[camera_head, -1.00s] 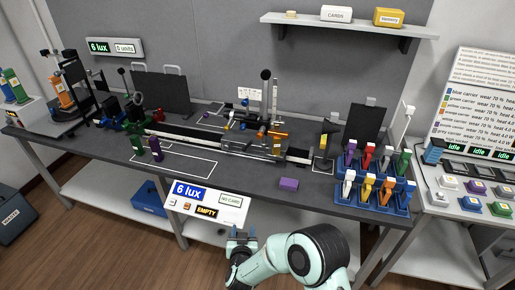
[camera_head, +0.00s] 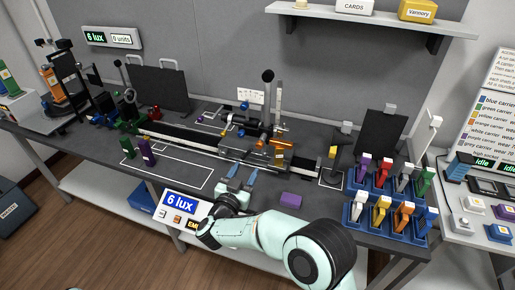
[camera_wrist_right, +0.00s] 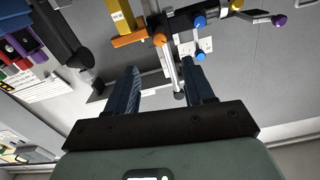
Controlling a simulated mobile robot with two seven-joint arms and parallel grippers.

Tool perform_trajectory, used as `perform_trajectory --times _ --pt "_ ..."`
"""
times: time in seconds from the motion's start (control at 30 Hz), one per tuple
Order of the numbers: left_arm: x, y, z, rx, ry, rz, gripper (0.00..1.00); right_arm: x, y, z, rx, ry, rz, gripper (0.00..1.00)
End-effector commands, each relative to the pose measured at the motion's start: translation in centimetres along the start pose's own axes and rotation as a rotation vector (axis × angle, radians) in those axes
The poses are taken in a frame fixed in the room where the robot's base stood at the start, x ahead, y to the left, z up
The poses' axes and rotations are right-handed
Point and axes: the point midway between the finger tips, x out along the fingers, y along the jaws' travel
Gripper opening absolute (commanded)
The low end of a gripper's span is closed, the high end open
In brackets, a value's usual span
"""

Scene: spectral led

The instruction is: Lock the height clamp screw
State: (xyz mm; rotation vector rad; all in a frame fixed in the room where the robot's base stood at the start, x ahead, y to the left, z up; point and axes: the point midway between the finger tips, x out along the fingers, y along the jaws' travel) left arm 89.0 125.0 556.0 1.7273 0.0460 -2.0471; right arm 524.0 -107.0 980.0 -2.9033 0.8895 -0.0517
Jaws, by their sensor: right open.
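My right gripper (camera_head: 239,173) is open and empty, with its blue fingers over the front of the dark bench, just in front of the optical rail apparatus. In the right wrist view the two fingers (camera_wrist_right: 163,85) stand apart. Beyond them are an orange knob (camera_wrist_right: 160,40), blue knobs (camera_wrist_right: 200,23), a yellow knob (camera_wrist_right: 237,5) and a purple knob (camera_wrist_right: 279,20). In the head view the apparatus has an orange knob (camera_head: 260,144) and a blue knob (camera_head: 244,105). No label shows which knob is the height clamp screw. The left gripper is out of view.
Blue racks (camera_head: 366,222) of coloured carriers stand farther right. A dark upright panel (camera_head: 380,138) is behind them. A lit lux display (camera_head: 180,203) is at the bench front.

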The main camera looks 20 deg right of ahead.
Motion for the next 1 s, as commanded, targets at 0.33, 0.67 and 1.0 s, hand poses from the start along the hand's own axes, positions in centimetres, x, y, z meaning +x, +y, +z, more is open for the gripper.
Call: perform_trajectory --times 0.33,0.67,1.0 --pt "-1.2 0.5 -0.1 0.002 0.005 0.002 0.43 7.5 0.1 -0.1 -0.001 0.002 0.003 0.53" --pt "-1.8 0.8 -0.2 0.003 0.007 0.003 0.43 10.8 0.0 0.0 -0.001 0.000 0.000 0.53" --pt "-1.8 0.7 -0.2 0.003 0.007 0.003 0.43 10.9 0.0 0.0 -0.001 0.000 -0.001 0.36"
